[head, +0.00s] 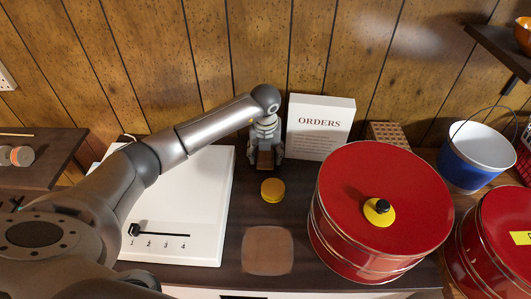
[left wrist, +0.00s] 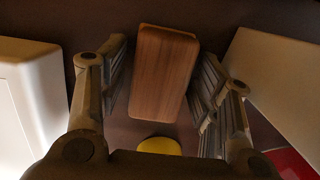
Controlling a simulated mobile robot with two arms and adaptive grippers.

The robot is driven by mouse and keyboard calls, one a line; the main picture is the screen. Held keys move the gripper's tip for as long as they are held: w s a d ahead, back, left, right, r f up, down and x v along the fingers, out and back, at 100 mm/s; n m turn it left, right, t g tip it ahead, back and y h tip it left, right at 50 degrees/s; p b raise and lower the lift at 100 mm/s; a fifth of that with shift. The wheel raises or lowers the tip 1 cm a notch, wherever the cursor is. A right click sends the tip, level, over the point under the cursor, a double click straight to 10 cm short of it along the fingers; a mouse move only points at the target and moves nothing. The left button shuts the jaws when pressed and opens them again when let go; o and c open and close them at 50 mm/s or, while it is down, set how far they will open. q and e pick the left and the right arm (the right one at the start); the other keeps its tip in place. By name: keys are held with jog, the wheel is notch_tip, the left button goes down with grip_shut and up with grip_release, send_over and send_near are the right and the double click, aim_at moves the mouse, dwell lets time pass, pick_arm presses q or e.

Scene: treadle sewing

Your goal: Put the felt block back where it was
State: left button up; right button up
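The felt block shows as a brown, wood-grained block (left wrist: 163,75) between the fingers of my left gripper in the left wrist view. In the head view the block (head: 265,159) is at the back of the dark table, below the left gripper (head: 265,152), which points down around it. The ridged finger pads stand on either side of the block; a narrow gap shows on its left side, while the right pad is very close or touching. Any felt face is hidden. A rounded brown square patch (head: 267,250) lies on the front of the table. My right gripper is not in view.
A yellow round piece (head: 272,190) lies just in front of the gripper. A white panel with a numbered slider (head: 200,215) is left. A white ORDERS sign (head: 320,125) stands behind right. Large red tins (head: 385,200) and a blue bucket (head: 477,160) fill the right.

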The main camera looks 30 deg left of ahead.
aim_at(265, 157)
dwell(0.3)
pick_arm(q)
jog(key=shift+r, duration=0.3)
jog(key=r, duration=0.4)
jog(key=s+r, duration=0.1)
jog(key=r, duration=0.6)
jog(key=shift+s+d+r, duration=0.3)
jog(key=shift+d+r, duration=0.05)
